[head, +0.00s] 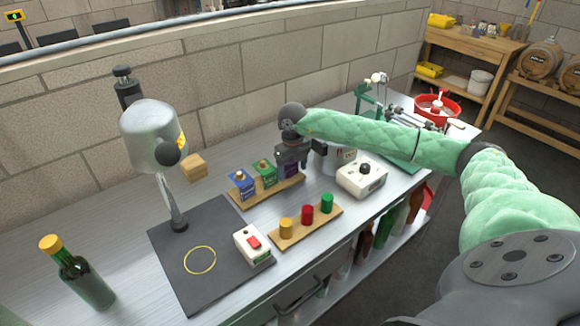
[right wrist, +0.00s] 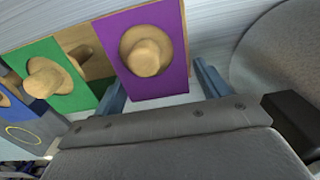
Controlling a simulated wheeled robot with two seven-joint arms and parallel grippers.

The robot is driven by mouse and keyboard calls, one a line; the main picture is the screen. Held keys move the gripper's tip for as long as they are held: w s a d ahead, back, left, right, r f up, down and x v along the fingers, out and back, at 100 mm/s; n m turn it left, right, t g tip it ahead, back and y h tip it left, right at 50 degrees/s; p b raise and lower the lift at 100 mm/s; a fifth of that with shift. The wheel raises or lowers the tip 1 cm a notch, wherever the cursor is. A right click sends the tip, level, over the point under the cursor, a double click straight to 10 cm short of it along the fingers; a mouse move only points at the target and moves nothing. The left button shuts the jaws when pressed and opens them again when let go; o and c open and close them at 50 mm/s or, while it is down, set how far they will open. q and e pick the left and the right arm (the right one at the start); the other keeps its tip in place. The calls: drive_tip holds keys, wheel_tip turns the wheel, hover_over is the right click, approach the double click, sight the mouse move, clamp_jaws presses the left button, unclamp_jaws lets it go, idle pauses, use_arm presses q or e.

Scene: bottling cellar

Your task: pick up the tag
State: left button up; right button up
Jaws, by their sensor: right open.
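Three tags with round wooden knobs, one blue (head: 241,184), one green (head: 264,173) and one purple (head: 290,171), stand in a row on a wooden rack (head: 262,194). My right gripper (head: 291,160) is over the purple tag at the rack's right end and partly hides it. In the right wrist view the purple tag (right wrist: 174,77) and its knob lie between the two spread fingers of my right gripper (right wrist: 160,88). I cannot tell whether the fingers touch it. The green tag (right wrist: 48,50) is just to the left. My left gripper is not in view.
A second wooden rack (head: 304,229) holds yellow, red and green pegs in front. A white box with a red switch (head: 254,245) stands on a dark mat (head: 190,285). A white box with a black knob (head: 361,177) is to the right. A green bottle (head: 77,275) stands at left.

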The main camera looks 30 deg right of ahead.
drive_tip(key=shift+w+f, duration=0.1)
drive_tip(key=shift+f, duration=0.25)
drive_tip(key=shift+r, duration=0.1)
drive_tip(key=c, duration=0.7)
drive_tip(key=shift+c, duration=0.2)
